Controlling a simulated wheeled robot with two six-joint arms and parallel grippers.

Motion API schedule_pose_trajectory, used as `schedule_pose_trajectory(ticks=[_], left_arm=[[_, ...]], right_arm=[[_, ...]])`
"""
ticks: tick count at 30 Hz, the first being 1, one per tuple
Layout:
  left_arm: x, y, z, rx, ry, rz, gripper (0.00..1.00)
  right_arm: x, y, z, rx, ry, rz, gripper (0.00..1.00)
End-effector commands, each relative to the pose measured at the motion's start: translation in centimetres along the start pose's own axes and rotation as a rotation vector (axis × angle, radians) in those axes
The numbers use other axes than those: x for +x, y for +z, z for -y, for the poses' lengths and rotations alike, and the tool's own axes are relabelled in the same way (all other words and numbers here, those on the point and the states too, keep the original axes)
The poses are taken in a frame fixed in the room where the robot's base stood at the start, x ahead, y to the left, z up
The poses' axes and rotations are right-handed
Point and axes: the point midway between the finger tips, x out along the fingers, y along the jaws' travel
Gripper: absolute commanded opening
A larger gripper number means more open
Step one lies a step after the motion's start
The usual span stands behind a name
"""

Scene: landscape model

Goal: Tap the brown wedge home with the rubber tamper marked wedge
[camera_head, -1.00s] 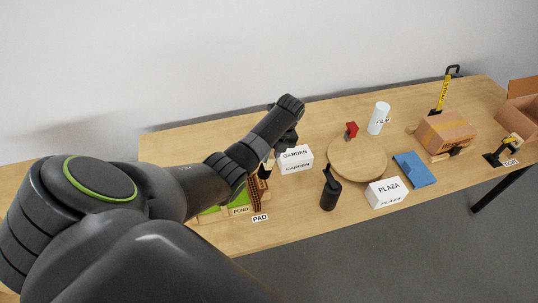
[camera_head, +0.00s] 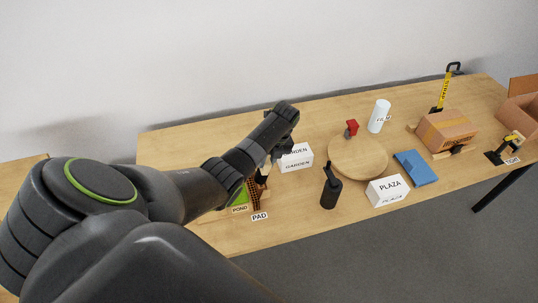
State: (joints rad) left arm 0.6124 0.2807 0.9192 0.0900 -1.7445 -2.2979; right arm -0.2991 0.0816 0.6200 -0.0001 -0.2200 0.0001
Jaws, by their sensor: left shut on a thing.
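My left gripper (camera_head: 267,160) points down over the landscape model on the left part of the table, with its fingers mostly hidden by my arm. It is shut on a slim dark thing (camera_head: 262,178), which appears to be the tamper; no wedge mark can be read on it. The model (camera_head: 240,199) shows a green patch, a POND label and a brown lattice strip (camera_head: 255,196). My arm covers much of it. I cannot make out the brown wedge, or whether the held thing touches anything. My right gripper is not in view.
A white GARDEN block (camera_head: 297,162) stands close right of the gripper. A black bottle (camera_head: 330,190), round wooden board (camera_head: 357,158), PLAZA block (camera_head: 387,191), blue pad (camera_head: 415,168), white FILM cylinder (camera_head: 379,117) and cardboard box (camera_head: 446,132) stand farther right. The front middle is clear.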

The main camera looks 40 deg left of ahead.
Motion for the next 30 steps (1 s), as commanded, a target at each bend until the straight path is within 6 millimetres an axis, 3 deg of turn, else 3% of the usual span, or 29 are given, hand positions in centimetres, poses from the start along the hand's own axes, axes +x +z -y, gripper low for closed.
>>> schedule_pose_trajectory(ticks=[6, 12, 14, 30], left_arm=[[-0.1, -0.2, -0.1, 0.001, 0.003, -0.005, 0.0], [-2.8, -0.1, -0.1, 0.001, 0.002, -0.004, 0.0], [-3.0, 0.0, 0.1, 0.001, 0.001, -0.003, 0.0], [-4.3, 0.0, 0.1, 0.0, 0.001, -0.002, 0.0]], right_arm=[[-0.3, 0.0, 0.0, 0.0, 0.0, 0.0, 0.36], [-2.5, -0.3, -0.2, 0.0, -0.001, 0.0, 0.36], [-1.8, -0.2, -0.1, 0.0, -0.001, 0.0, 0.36], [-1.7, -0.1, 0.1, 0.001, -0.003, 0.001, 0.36]])
